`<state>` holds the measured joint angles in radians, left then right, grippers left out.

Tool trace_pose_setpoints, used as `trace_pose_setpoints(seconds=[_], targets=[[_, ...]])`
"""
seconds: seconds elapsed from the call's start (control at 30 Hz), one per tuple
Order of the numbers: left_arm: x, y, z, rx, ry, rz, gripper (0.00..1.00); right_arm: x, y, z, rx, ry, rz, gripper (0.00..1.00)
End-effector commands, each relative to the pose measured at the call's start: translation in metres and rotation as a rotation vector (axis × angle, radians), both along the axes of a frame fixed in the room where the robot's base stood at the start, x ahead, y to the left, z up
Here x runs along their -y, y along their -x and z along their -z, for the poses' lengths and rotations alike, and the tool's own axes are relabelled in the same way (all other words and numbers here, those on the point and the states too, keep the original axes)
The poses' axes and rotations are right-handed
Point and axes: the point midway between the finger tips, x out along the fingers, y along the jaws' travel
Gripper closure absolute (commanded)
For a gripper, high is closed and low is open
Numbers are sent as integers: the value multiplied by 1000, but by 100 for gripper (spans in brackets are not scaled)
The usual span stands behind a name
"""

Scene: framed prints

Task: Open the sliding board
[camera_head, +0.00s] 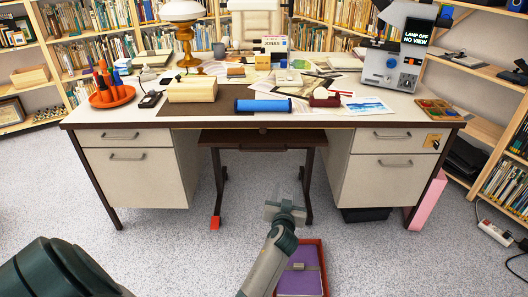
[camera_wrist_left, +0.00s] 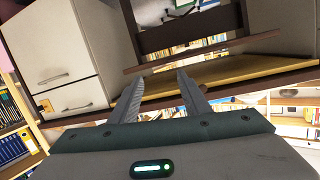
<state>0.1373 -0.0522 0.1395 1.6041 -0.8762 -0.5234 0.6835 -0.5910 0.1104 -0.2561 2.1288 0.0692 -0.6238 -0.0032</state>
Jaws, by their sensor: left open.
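A dark brown board (camera_head: 262,140), which I take to be the sliding board, lies under the middle of the desk top (camera_head: 180,115), between the two drawer cabinets. In the left wrist view, where the scene is turned over, a dark board (camera_wrist_left: 200,49) crosses the upper middle with a tan strip (camera_wrist_left: 235,72) beside it. My left gripper (camera_head: 285,204) is open and empty, in front of and below the board in the head view. Its two fingers also show in the left wrist view (camera_wrist_left: 160,77), pointing toward the desk and apart from it. My right gripper is not in view.
Drawer cabinets stand left (camera_head: 140,175) and right (camera_head: 385,182) of the knee space. The desk top is cluttered. A red tray (camera_head: 322,262) with a purple book (camera_head: 300,276) lies on the floor by my left arm. A pink panel (camera_head: 427,200) leans at the desk's right end.

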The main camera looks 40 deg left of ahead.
Motion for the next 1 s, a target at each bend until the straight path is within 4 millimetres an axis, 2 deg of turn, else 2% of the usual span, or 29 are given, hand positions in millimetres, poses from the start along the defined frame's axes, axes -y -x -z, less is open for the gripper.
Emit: trace_pose_setpoints(seconds=[0.03, 0.1, 0.2, 0.33, 0.47, 1.0], targets=[[-17, -7, -15, 59, -6, -56, 57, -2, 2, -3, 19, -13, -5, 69], [-36, -9, -43, 123, -11, -120, 57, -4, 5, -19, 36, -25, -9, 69], [-55, -7, -71, 190, -14, -190, 57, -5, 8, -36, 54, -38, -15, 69], [-68, -4, -91, 235, -16, -238, 57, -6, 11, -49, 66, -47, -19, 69], [-71, -3, -97, 245, -16, -249, 57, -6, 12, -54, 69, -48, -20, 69], [-69, -2, -96, 240, -18, -248, 57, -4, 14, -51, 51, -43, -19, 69]])
